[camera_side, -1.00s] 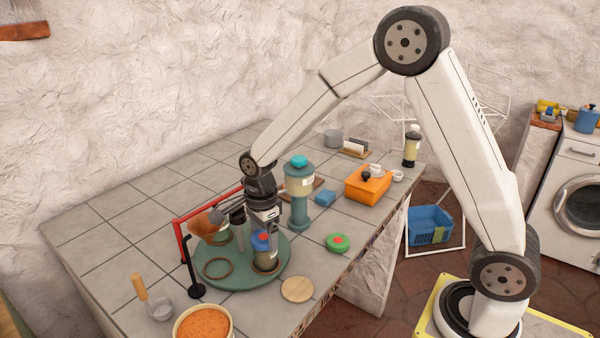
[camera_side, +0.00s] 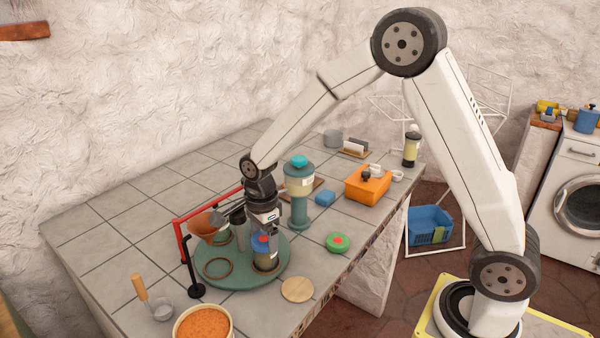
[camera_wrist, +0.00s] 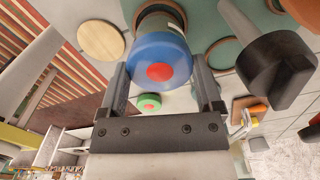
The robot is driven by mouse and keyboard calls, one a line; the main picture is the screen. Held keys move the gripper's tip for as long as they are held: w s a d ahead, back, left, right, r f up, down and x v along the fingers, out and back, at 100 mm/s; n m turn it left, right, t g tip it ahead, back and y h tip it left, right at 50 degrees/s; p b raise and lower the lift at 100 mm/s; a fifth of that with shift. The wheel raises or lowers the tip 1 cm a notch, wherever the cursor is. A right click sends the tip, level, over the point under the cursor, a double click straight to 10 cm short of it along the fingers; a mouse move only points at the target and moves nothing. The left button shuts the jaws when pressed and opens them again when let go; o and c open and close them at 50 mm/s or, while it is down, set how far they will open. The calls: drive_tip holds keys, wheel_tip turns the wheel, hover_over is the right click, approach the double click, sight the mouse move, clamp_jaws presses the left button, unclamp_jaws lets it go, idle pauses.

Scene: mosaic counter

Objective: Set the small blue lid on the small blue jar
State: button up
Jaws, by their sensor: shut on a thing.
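The small blue lid (camera_side: 261,242), with a red knob on top, is between the fingers of my gripper (camera_wrist: 160,70). My gripper is shut on it, and the lid (camera_wrist: 146,50) fills the wrist view between the two dark fingers. The small blue jar (camera_side: 266,262) stands upright on the round green tray (camera_side: 242,277), directly below the lid in the side view. Part of the jar (camera_wrist: 160,14) shows beyond the lid in the wrist view. The lid hides the jar's mouth, and I cannot tell whether the two touch.
A red rail (camera_side: 178,235) and a black stand (camera_side: 195,290) are left of the gripper. A tall teal-topped jar (camera_side: 299,185) stands close behind right. A green lid (camera_side: 338,242) and wooden disc (camera_side: 297,289) lie right of the tray. The counter's back left is clear.

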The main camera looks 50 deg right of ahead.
idle(0.7)
drive_tip(key=o, duration=1)
drive_tip(key=shift+r, duration=3.45)
drive_tip(key=shift+s, duration=0.1)
